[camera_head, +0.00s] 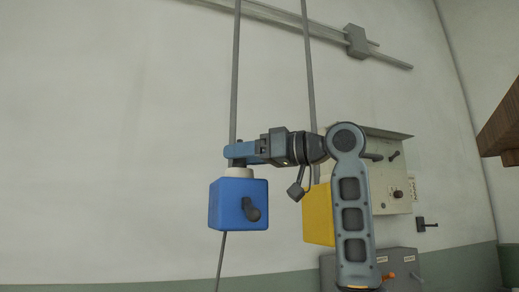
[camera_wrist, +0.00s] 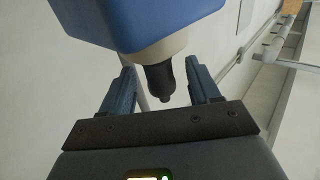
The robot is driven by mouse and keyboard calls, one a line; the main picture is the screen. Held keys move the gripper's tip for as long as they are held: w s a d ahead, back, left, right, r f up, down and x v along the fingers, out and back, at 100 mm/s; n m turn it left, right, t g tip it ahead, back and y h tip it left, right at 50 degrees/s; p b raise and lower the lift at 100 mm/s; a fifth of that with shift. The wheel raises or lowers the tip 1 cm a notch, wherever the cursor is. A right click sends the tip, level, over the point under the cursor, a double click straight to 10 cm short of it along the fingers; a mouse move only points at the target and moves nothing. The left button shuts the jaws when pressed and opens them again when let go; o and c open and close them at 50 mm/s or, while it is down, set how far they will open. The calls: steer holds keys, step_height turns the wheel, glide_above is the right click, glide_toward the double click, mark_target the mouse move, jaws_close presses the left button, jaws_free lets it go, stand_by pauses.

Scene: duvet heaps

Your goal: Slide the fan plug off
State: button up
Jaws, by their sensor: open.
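A blue box (camera_head: 238,204) hangs on the wall side at the centre left, with a dark knob on its front. A pale collar (camera_head: 239,172) sits on its top. In the wrist view the blue box (camera_wrist: 140,18) fills the top, and a black plug (camera_wrist: 158,80) sticks out of the pale collar (camera_wrist: 153,50). I take this black piece for the fan plug. My gripper (camera_head: 234,154) is just above the collar in the head view. In the wrist view my gripper (camera_wrist: 159,68) is open, one finger on each side of the plug, with visible gaps. Contact is not visible.
A yellow box (camera_head: 318,214) and a pale control panel (camera_head: 392,180) are at the right, partly behind my arm. A grey box (camera_head: 400,262) is below. Vertical conduits (camera_head: 235,70) run down the wall. A brown wooden edge (camera_head: 500,125) juts in at the far right.

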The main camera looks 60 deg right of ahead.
steer(key=shift+w+a, duration=0.1)
steer(key=shift+w, duration=0.55)
steer(key=shift+c, duration=0.3)
steer(key=c, duration=1)
steer(key=shift+o, duration=0.2)
steer(key=shift+r, duration=2.2)
